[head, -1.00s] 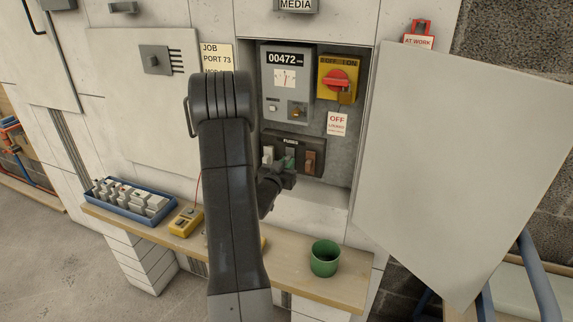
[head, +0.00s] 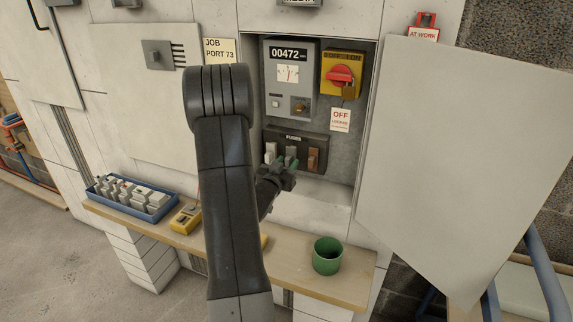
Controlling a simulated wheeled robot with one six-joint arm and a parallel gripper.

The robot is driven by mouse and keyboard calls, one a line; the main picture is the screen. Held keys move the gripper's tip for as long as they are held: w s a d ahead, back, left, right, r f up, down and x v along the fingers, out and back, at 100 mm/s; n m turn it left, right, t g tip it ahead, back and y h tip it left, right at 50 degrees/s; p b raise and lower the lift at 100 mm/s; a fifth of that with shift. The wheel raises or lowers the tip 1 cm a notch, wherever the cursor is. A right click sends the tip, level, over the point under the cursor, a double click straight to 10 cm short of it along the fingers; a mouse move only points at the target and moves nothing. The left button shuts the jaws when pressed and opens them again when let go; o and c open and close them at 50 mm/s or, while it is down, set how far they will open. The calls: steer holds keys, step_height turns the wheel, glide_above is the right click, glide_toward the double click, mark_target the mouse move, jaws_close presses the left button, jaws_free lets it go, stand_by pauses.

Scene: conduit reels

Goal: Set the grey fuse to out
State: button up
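The fuse panel (head: 297,139) is a dark block low in the open wall recess. It carries a pale grey fuse (head: 270,152) at left, a grey-green one (head: 291,154) in the middle and a brown one (head: 313,159) at right. All three sit in the panel. My gripper (head: 287,172) is just below and in front of the left and middle fuses, its tip end turned toward the panel. It overlaps their lower ends, so I cannot tell if it touches either. Its fingers are small and dark with green patches; their gap is unclear.
A meter (head: 289,82) and a red-yellow switch (head: 341,75) with a padlock sit above. An open door panel (head: 450,170) stands at right. The wooden shelf (head: 300,280) below holds a green cup (head: 327,256), a yellow tester (head: 186,217) and a blue tray (head: 105,203).

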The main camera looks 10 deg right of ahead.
steer(key=b+v, duration=0.1)
steer(key=v, duration=1.2)
steer(key=shift+s, duration=0.2)
steer(key=shift+a, duration=0.15)
steer(key=p+x, duration=0.1)
steer(key=x, duration=1.2)
steer(key=shift+w+d, duration=0.25)
steer(key=shift+w, duration=0.05)
steer(key=shift+w+d+r+p, duration=0.15)
steer(key=shift+w+d+p, duration=0.05)
steer(key=shift+w+p, duration=0.15)
steer(key=shift+w+d, duration=0.2)
steer(key=shift+w, duration=0.1)
